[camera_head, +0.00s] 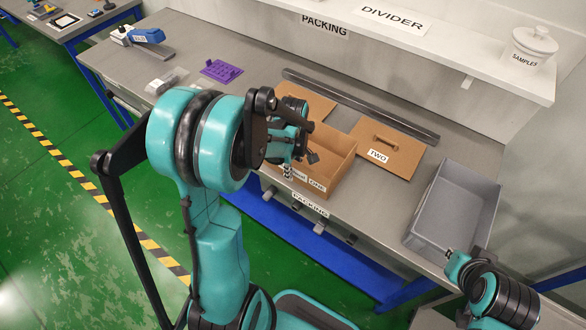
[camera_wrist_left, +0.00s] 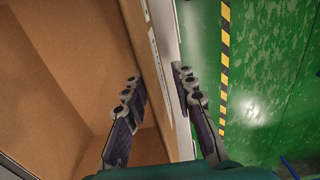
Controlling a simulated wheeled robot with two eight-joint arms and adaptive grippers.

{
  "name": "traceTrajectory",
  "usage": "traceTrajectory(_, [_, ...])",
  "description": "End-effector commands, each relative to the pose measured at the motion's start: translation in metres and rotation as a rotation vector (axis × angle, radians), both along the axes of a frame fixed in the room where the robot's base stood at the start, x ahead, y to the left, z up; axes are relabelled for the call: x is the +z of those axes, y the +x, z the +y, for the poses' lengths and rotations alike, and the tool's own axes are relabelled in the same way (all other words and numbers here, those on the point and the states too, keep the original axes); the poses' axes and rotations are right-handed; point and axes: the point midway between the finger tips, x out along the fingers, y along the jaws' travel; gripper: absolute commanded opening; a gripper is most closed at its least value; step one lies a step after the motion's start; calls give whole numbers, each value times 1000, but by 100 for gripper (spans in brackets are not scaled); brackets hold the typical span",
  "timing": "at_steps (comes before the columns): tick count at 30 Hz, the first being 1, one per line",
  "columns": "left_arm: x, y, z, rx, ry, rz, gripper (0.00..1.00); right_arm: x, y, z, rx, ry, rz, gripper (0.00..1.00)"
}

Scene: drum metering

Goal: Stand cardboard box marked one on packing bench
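The cardboard box marked ONE (camera_head: 338,168) is an open brown box standing on the grey packing bench (camera_head: 262,105), at its front edge. My left gripper (camera_head: 300,160) is at the box's labelled front wall, partly hidden by my arm. In the left wrist view, the open fingers (camera_wrist_left: 163,88) straddle the box wall (camera_wrist_left: 133,30), one inside the box and one outside. Slim gaps seem to show beside the wall. My right gripper (camera_head: 452,262) is low at the right, beside the grey bin, and its fingers are not clear.
A flat cardboard piece marked TWO (camera_head: 400,150) lies right of the box. A grey bin (camera_head: 425,238) stands further right. A long dark bar (camera_head: 365,106) lies behind. A purple rack (camera_head: 221,70) and a blue-handled tool (camera_head: 147,36) are at the left. A shelf runs along the back.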

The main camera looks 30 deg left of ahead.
Motion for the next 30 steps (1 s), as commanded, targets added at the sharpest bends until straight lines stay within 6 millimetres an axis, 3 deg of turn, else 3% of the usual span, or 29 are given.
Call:
traceTrajectory(10, [10,0,0,0,0,0,26,6,0,0,0,0,0,0])
traceTrajectory(21, [88,-1,0,0,0,0,26,31,0,0,0,0,0,0])
traceTrajectory(30, [123,-2,-1,-10,1,-4,26,39,0,0,0,0,0,0])
